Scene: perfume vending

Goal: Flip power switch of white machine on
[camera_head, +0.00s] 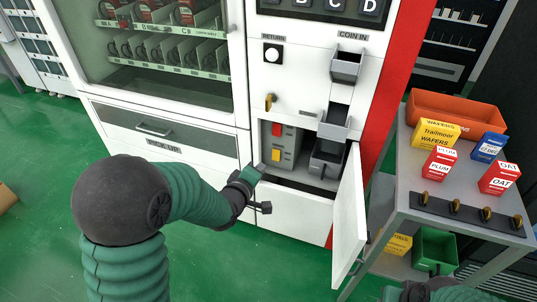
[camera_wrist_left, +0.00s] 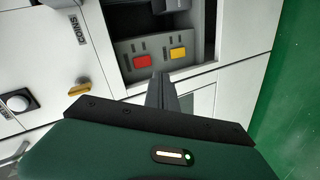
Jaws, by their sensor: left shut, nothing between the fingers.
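The white vending machine (camera_head: 285,215) fills the middle of the head view. Its lower compartment is open, with the white door (camera_head: 347,220) swung out to the right. Inside on the left is a grey switch panel (camera_head: 281,145) with a red switch (camera_head: 277,130) above a yellow switch (camera_head: 276,155). The left wrist view shows the red switch (camera_wrist_left: 142,62) and yellow switch (camera_wrist_left: 178,54) side by side. My left gripper (camera_head: 254,174) is just in front of the panel's lower left, shut and empty. Its fingers (camera_wrist_left: 162,88) point at the panel, seemingly short of the switches.
A grey cart (camera_head: 400,203) with snack boxes, an orange bin (camera_head: 465,112) and a green bin (camera_head: 434,250) stands right of the open door. A yellow key (camera_head: 269,103) sticks out above the compartment. Part of my right arm shows at the bottom right.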

